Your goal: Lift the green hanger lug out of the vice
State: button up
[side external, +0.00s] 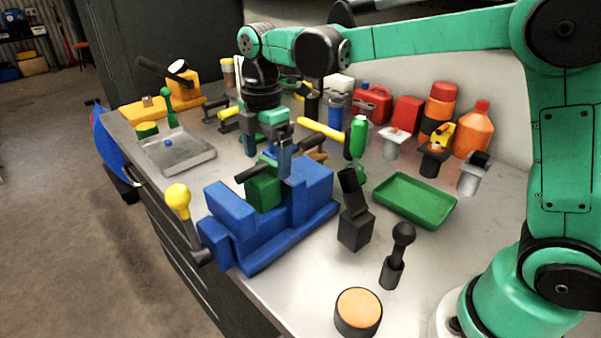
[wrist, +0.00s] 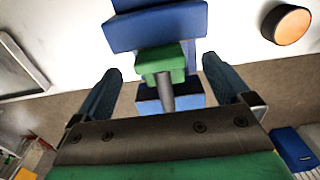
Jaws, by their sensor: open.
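The green hanger lug (side external: 264,188) is a block with a dark rod sticking out of it. It sits between the jaws of the blue vice (side external: 313,190), with its upper part showing. In the wrist view the lug (wrist: 160,62) lies near the middle, with its rod pointing toward my gripper's palm. My gripper (side external: 268,150) is open and points down just above the lug and vice. In the wrist view its two fingers (wrist: 160,72) stand apart, left and right of the lug, with visible gaps. Nothing is held. The lug's lower part is hidden in the vice.
The vice has a yellow-knobbed handle (side external: 178,198) at its front left. A black angled block (side external: 355,215), a black knobbed post (side external: 397,260) and an orange-topped puck (side external: 358,311) stand to the right. A green tray (side external: 450,216) and a metal tray (side external: 205,161) flank the vice.

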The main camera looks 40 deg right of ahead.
jog(key=shift+f, duration=2)
grip_shut()
jog(key=shift+a+r, duration=0.1)
jog(key=shift+a, duration=0.1)
jog(key=shift+r, duration=0.1)
jog(key=shift+r, duration=3.9)
